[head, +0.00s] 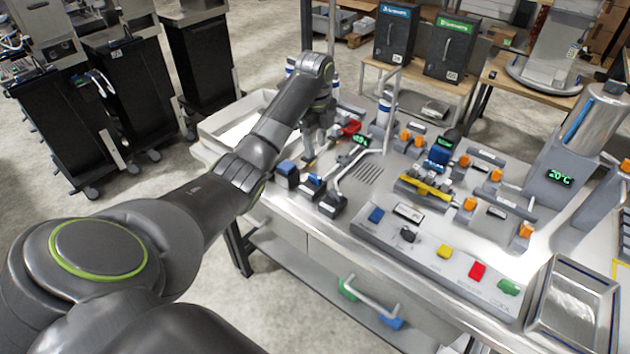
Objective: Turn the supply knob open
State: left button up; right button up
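My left arm reaches from the lower left over the table. My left gripper (312,158) points down at the table's far left part, among the fittings there. It is small and partly hidden by its own wrist, so its opening and any contact do not show clearly. A red part (350,128) sits just right of the gripper. My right gripper is not in view.
A grey panel with coloured buttons (477,270) lies along the front edge. Orange knobs (470,204), a yellow bar (427,186) and a steel dispenser with a green display (562,178) stand to the right. A white tray (237,121) is at the left, a metal tray (533,318) front right.

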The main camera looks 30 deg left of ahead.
pick_arm(q)
jog(key=b, duration=0.5)
send_over(315, 176)
notch_tip(315, 176, down, 6)
jog(key=shift+w+r, duration=0.1)
jog(key=shift+r, duration=0.15)
notch_tip(315, 176, down, 3)
jog(key=shift+r, duration=0.1)
jog(key=shift+f, duration=1.35)
grip_shut()
